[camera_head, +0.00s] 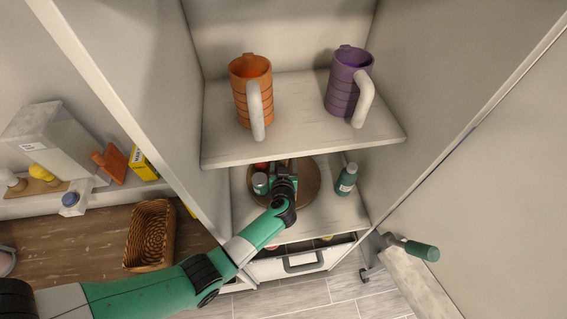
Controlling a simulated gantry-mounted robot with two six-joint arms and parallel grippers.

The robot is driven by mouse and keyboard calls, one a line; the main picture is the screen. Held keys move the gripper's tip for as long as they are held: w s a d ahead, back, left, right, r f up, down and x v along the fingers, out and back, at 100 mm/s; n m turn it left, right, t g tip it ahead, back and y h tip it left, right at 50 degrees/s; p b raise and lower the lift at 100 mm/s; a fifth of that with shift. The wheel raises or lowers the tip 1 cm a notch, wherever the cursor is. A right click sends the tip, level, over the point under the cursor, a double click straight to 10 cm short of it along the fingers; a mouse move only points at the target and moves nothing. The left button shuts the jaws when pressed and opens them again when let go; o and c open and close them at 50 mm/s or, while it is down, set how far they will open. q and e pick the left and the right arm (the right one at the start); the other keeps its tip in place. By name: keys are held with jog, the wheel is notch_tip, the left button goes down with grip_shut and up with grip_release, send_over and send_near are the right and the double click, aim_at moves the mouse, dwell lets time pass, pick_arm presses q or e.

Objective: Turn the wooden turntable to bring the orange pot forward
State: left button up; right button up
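The wooden turntable (311,183) is a round brown disc on the lower shelf of the white cabinet, partly hidden by my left gripper and arm. My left gripper (285,168) reaches over the turntable; its fingers are dark and small, and I cannot tell if they touch anything. A green-and-white jar (260,184) stands at the turntable's left side. A small red thing (261,166) shows behind it, mostly hidden. I see no orange pot on the turntable; an orange mug-like vessel (251,92) with a pale handle stands on the shelf above. My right gripper is not in view.
A purple mug (346,85) stands on the upper shelf (300,143), which overhangs the turntable. A green bottle (346,180) stands right of the turntable. Cabinet walls close both sides. A wicker basket (150,236) is outside at left; a drawer handle (303,262) is below.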

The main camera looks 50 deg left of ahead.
pick_arm(q)
jog(key=shift+s+d+r, duration=0.2)
jog(key=shift+d, duration=0.05)
jog(key=p+v, duration=0.3)
jog(key=v, duration=0.7)
jog(key=shift+p, duration=0.35)
jog(key=shift+s+d+r, duration=0.15)
jog(key=shift+s+d, duration=0.15)
